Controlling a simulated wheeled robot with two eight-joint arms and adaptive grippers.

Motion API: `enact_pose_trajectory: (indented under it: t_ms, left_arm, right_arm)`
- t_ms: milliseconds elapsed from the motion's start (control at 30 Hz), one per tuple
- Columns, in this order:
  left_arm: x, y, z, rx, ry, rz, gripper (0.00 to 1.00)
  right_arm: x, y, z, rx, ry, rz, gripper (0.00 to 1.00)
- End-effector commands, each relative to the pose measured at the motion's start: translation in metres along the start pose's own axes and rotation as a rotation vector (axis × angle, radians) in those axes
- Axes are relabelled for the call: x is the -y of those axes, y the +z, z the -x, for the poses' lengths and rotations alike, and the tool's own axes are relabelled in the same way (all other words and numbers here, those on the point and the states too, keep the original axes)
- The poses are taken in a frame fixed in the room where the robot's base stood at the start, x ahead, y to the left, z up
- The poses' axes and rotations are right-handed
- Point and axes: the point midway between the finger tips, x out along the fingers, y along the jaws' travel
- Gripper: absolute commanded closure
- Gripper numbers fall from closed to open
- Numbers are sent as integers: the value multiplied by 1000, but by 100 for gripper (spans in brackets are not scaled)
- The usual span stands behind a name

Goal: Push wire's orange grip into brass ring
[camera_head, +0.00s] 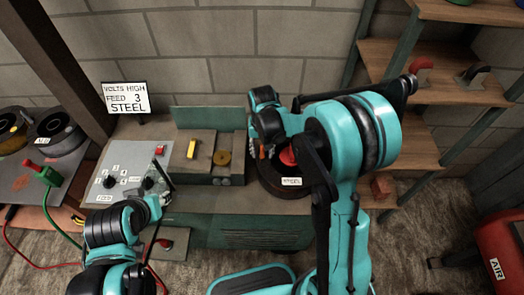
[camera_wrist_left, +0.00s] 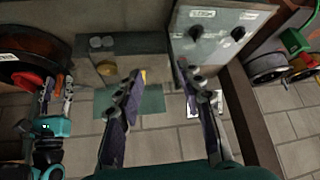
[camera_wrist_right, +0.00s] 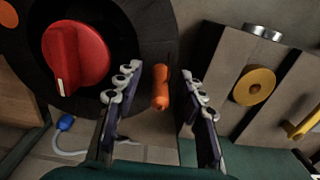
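The orange grip (camera_wrist_right: 161,88) stands out beside the black reel's edge in the right wrist view. My right gripper (camera_wrist_right: 160,82) is open, with one finger on each side of the grip and gaps visible. In the head view the grip (camera_head: 262,152) shows small by the same gripper; I cannot make out the wire clearly. The brass ring (camera_wrist_right: 254,86) sits on the grey machine block to the right of the gripper, and also shows in the head view (camera_head: 222,158). My left gripper (camera_wrist_left: 160,85) is open and empty in front of the block and control panel.
The reel labelled STEEL (camera_head: 291,182) has a red knob (camera_wrist_right: 76,57). A yellow bar (camera_head: 191,149) stands on the block. The control panel (camera_head: 127,176) with dials lies left. Other reels (camera_head: 58,134) and a green plug (camera_head: 47,175) are at far left. Shelves stand right.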

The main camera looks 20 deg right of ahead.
Motion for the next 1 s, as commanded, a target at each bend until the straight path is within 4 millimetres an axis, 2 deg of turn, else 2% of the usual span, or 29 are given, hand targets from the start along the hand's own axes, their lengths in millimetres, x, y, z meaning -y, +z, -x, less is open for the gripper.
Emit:
enact_pose_trajectory:
  t_ms: [233,267,400,667,1000]
  left_arm:
    - [0,1,-1,0,0,0,62]
    - [0,1,-1,0,0,0,62]
    - [0,1,-1,0,0,0,62]
    - [0,0,0,0,0,0,62]
    - [0,-5,7,0,0,0,62]
  right_arm:
    - [0,0,0,0,0,0,60]
    - [0,0,0,0,0,0,66]
    - [0,0,0,0,0,0,100]
    - [0,0,0,0,0,0,100]
    - [0,0,13,0,0,0,100]
